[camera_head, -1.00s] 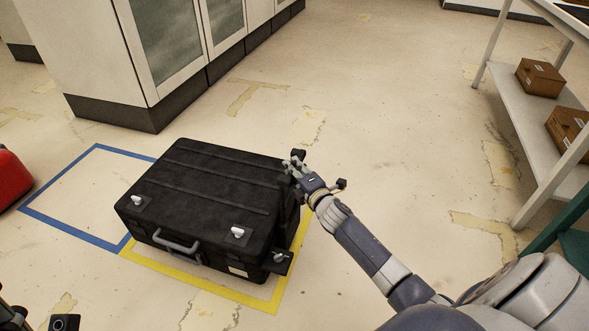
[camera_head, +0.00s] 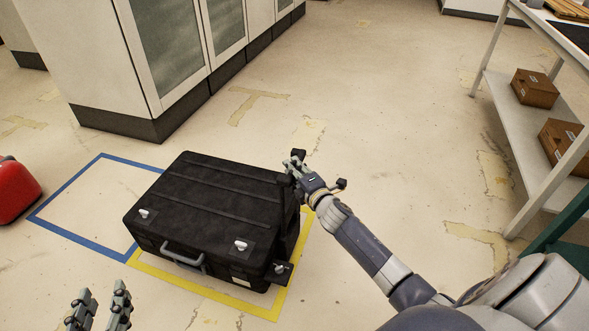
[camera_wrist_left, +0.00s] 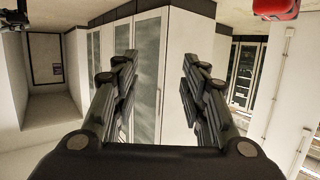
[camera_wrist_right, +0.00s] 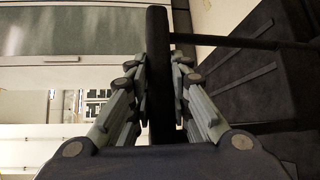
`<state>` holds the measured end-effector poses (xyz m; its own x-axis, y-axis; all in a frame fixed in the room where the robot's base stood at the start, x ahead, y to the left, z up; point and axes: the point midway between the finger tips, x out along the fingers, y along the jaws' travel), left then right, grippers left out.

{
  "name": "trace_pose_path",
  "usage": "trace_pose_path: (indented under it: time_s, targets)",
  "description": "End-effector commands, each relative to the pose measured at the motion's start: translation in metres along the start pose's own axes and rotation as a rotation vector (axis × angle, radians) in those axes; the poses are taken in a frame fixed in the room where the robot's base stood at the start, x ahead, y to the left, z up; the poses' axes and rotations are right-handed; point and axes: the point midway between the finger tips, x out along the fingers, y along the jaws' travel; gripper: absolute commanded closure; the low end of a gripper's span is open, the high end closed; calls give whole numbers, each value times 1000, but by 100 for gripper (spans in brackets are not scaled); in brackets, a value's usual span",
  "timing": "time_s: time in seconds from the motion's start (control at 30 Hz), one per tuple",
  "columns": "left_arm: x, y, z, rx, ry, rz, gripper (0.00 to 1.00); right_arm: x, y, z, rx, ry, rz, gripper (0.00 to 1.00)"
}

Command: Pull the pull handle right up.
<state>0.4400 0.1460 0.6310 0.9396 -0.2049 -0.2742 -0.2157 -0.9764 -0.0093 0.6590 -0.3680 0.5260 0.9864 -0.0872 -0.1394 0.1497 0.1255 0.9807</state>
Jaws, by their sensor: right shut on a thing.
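A black suitcase (camera_head: 205,210) lies flat on the floor inside a yellow taped outline, with a grey carry handle (camera_head: 182,257) on its near side. My right gripper (camera_head: 294,165) is at the suitcase's right side. In the right wrist view, my right gripper (camera_wrist_right: 160,85) is shut around a dark bar of the pull handle (camera_wrist_right: 158,40); a rod (camera_wrist_right: 235,42) joins that bar to the case. The fingers hide part of the bar. My left gripper (camera_head: 99,308) is open and empty at the lower left, also seen in the left wrist view (camera_wrist_left: 158,65).
A blue taped outline (camera_head: 70,228) is empty left of the suitcase, beside a red object (camera_head: 15,190). A white cabinet (camera_head: 110,70) stands behind. A shelf (camera_head: 520,135) with brown boxes (camera_head: 536,88) is at right. Floor between suitcase and shelf is clear.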

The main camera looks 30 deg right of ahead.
Motion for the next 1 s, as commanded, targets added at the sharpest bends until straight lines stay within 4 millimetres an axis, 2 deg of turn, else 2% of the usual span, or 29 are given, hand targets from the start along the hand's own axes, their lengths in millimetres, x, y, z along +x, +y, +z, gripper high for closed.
trace_pose_path:
  time_s: [0.03,0.17,0.27,0.4,0.5,0.57,0.8,0.87,1.0]
  targets:
    - [-5,-2,14,0,-88,-5,60,0,12,1,-2,1,8,100]
    - [-23,-9,59,-1,-319,-19,60,-2,22,3,-3,1,8,100]
    - [-45,-13,91,-3,-496,-30,60,-3,30,4,-2,1,8,100]
    - [-86,-18,130,-9,-744,-44,60,-4,40,5,-2,1,8,100]
    - [-122,-21,152,-16,-919,-54,60,-5,48,6,-1,1,8,100]
    - [-141,-22,160,-19,-1005,-58,60,-6,52,7,-1,1,8,100]
    - [-140,-22,144,-19,-990,-56,60,-9,70,10,-2,1,8,100]
    - [-134,-22,152,-19,-998,-55,60,-9,75,10,-2,1,8,100]
    - [-116,-22,185,-19,-1017,-51,60,-11,84,11,-1,1,7,100]
